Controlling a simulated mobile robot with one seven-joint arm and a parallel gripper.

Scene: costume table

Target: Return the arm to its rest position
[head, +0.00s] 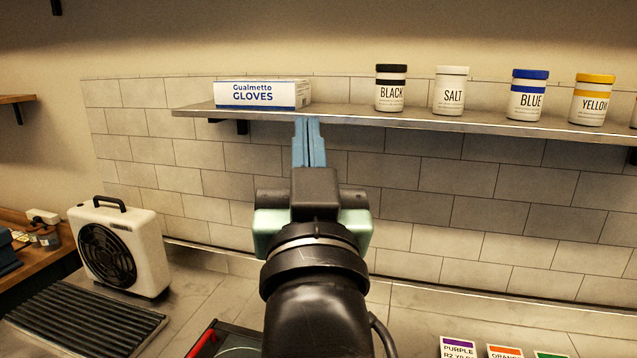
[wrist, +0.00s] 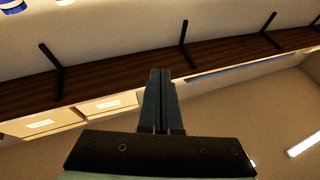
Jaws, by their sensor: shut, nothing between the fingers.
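My gripper (head: 309,143) is raised in front of the tiled wall in the head view, with its blue fingers pointing up and away. The fingers are together with nothing between them. In the wrist view the shut fingers of my gripper (wrist: 160,75) point toward a dark wooden shelf with brackets (wrist: 120,77). My arm hides part of the counter below.
On the wall shelf are a glove box (head: 262,94) and jars marked black (head: 390,90), salt (head: 450,92), blue (head: 527,96) and yellow (head: 592,100). A white fan heater (head: 121,246) and a ribbed dark mat (head: 85,320) are at left. Colour labels (head: 458,347) are at lower right.

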